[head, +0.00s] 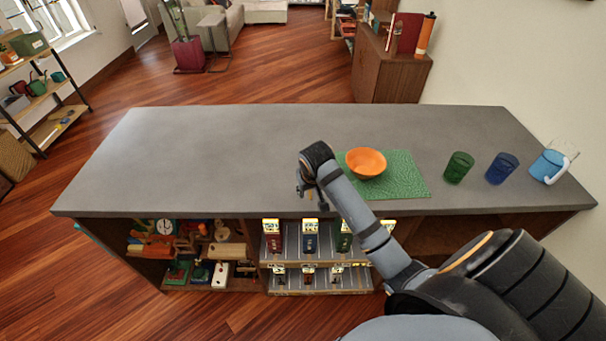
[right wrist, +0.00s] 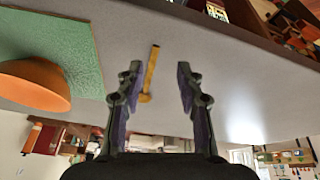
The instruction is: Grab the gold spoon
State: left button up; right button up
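The gold spoon (right wrist: 151,72) lies on the grey counter in the right wrist view. It shows in the gap between my right gripper's fingers, closer to the finger on the left of the picture. My right gripper (right wrist: 158,72) is open with nothing held. In the head view the right gripper (head: 309,193) is over the counter's near edge, left of the orange bowl (head: 366,161). The spoon cannot be made out there, probably hidden by the gripper. My left gripper is not in view.
The bowl stands on a green mat (head: 411,176) on the counter (head: 210,150). A green glass (head: 459,167), a blue glass (head: 502,168) and a clear pitcher with blue contents (head: 548,165) stand to the right. The counter's left half is clear. Shelves with small items are below.

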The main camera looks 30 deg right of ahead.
jog(key=w+d+r+m, duration=0.2)
jog(key=w+d+r, duration=0.3)
jog(key=w+r, duration=0.15)
jog(key=p+x, duration=0.1)
jog(key=x, duration=0.5)
jog(key=shift+f, duration=0.25)
jog(key=shift+w+a, duration=0.1)
jog(key=p+x, duration=0.1)
jog(key=x, duration=0.4)
jog(key=shift+w+a+p, duration=0.1)
jog(key=shift+w+p, duration=0.1)
jog(key=shift+p, duration=0.1)
jog(key=shift+s, duration=0.1)
grip_shut()
